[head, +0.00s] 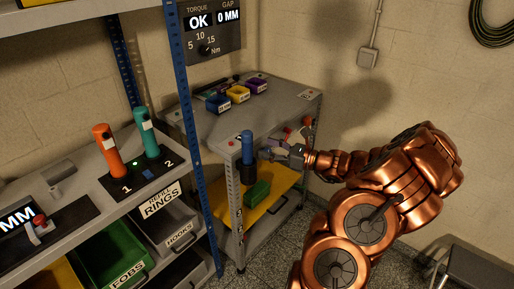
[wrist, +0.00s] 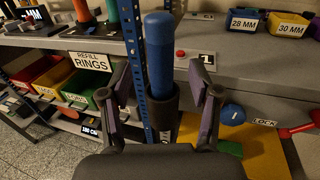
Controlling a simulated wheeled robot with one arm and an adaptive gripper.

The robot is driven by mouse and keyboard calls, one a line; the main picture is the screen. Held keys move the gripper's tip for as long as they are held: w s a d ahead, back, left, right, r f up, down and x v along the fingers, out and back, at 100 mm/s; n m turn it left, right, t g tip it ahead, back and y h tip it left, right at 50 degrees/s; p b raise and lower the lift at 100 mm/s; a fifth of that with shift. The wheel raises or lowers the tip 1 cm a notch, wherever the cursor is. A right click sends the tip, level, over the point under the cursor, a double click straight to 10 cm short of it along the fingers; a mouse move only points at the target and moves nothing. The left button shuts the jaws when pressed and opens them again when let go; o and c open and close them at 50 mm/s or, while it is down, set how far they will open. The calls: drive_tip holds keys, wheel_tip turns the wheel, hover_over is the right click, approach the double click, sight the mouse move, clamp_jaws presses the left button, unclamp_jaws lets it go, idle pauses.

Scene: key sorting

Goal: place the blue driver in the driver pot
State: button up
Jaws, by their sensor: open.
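The blue driver (head: 247,145) stands upright with its lower end inside the dark driver pot (head: 248,174) at the front corner of the grey bench. In the wrist view the blue driver (wrist: 160,52) rises out of the dark pot (wrist: 165,118); its lower part is hidden inside. My gripper (head: 270,152) is just to the right of the driver. In the wrist view its jaws (wrist: 161,93) are spread open, one on each side of the driver and pot, with visible gaps. Nothing is held.
An orange driver (head: 107,151) and a teal driver (head: 147,133) stand in a numbered holder on the left shelf. A blue upright post (wrist: 133,50) is close left of the pot. Small bins, including a yellow one (head: 238,94), sit at the bench's back.

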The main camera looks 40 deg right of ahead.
drive_tip(key=v, duration=0.5)
drive_tip(key=a+r+n+g+y, duration=0.2)
drive_tip(key=a+n+g, duration=0.25)
drive_tip(key=a, duration=0.45)
drive_tip(key=a+r+n+g+y, duration=0.25)
drive_tip(key=a+n, duration=0.25)
drive_tip(key=a, duration=0.4)
drive_tip(key=s+a+n+g+h, duration=0.1)
drive_tip(key=s+a+n+g, duration=0.25)
drive_tip(key=a, duration=0.35)
drive_tip(key=s+a+n+g+h, duration=0.1)
drive_tip(key=s+a+n+g, duration=0.25)
drive_tip(key=a, duration=0.25)
drive_tip(key=s+a+f+n+g+h, duration=0.1)
drive_tip(key=s+a+n+g+h, duration=0.1)
drive_tip(key=s+a+n+h, duration=0.3)
drive_tip(key=s+f+n+g, duration=0.2)
drive_tip(key=s+n, duration=0.1)
drive_tip(key=s, duration=0.4)
drive_tip(key=s+d+n+h, duration=0.5)
drive_tip(key=s+h, duration=0.1)
drive_tip(key=s, duration=0.2)
drive_tip(key=shift+d+n+b, duration=0.3)
drive_tip(key=shift+d+n, duration=0.05)
drive_tip(key=shift+d, duration=0.05)
drive_tip(key=shift+r, duration=0.1)
